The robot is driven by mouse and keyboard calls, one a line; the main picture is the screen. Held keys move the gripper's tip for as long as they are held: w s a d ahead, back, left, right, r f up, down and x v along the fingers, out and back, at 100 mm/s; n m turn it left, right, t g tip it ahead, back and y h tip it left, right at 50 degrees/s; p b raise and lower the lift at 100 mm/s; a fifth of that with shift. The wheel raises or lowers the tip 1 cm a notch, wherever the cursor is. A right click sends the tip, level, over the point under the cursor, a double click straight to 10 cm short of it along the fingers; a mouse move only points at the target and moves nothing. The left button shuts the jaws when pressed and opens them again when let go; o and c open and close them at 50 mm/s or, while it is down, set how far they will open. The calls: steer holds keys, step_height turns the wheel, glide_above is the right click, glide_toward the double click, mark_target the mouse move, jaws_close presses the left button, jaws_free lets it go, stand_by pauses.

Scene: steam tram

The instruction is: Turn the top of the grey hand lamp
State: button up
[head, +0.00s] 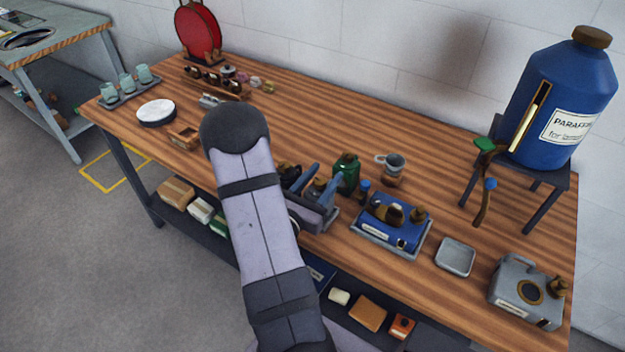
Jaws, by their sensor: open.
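The grey hand lamp (512,287) stands at the right front end of the wooden bench. It has a boxy grey body with a pale label, a dark round brass-ringed port on its face and a brown-brass top (559,286) at its right end. My arm rises through the middle of the picture, well left of the lamp. My gripper cannot be made out; the arm hides what lies behind it.
A small grey tray (455,257) sits left of the lamp. Further left are a blue lamp (378,228) on a tray, a green bottle (347,171) and a blue-grey caddy (318,219). A blue paraffin drum (562,100) with taps stands on a dark stand behind.

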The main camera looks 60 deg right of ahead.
mark_target(316, 185)
steer(key=shift+a+r+p, duration=0.2)
steer(key=shift+r+p, duration=0.05)
steer(key=shift+p, duration=0.15)
steer(key=a, duration=0.3)
steer(key=shift+a+f+b, duration=0.1)
steer(key=shift+b, duration=0.25)
steer(key=shift+s+a+f+p, duration=0.1)
steer(key=shift+s+a+p, duration=0.1)
steer(key=shift+a+p, duration=0.6)
steer(key=shift+a, duration=0.1)
